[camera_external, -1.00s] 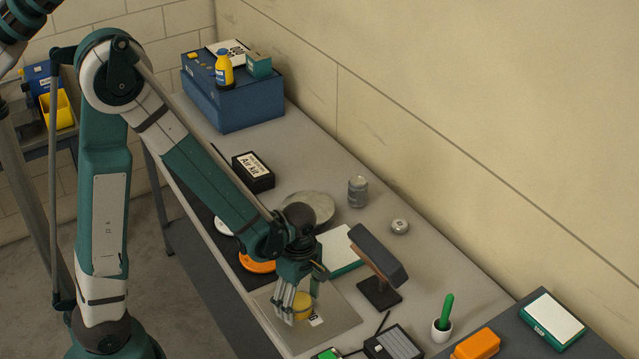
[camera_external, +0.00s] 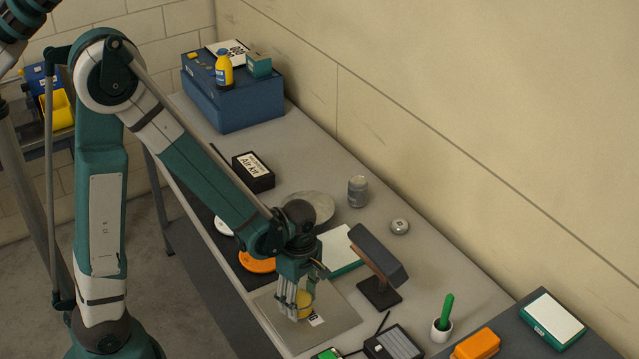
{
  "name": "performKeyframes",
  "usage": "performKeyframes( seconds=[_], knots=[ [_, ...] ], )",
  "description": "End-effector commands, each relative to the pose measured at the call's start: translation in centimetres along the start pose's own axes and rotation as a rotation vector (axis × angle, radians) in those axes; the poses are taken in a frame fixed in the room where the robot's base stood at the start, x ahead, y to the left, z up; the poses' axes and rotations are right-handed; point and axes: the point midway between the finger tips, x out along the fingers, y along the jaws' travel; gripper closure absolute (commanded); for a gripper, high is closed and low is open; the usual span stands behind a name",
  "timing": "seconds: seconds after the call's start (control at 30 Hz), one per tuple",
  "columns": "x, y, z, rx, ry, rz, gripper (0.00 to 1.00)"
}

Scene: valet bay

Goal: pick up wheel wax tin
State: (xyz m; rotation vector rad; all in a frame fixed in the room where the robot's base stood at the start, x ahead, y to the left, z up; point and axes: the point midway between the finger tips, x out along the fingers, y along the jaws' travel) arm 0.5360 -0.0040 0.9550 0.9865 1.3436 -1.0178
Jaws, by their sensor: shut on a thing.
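A small round yellow tin (camera_external: 305,298) is on or just above the grey mat at the front of the bench. It appears to be the wheel wax tin, but its label cannot be read. My gripper (camera_external: 301,303) points down over it and is shut on it. The fingers cover part of the tin. I cannot tell whether its base touches the mat.
The grey mat (camera_external: 338,328) lies under my gripper. A dark block on a stand (camera_external: 378,256) is close on the right. An orange disc (camera_external: 258,262), a white-green pad (camera_external: 340,248), a silver tin (camera_external: 400,226) and a grey can (camera_external: 358,191) are nearby.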

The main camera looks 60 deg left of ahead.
Motion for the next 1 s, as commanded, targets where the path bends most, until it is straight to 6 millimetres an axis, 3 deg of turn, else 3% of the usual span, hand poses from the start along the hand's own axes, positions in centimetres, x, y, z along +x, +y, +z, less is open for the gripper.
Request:
performKeyframes(
  seconds=[0.7,1.0],
  knots=[
    [-7.3,-0.2,0.0,0.000,0.000,0.000,0.70],
    [-9.0,-0.2,0.0,0.000,0.000,0.000,0.70]
  ],
)
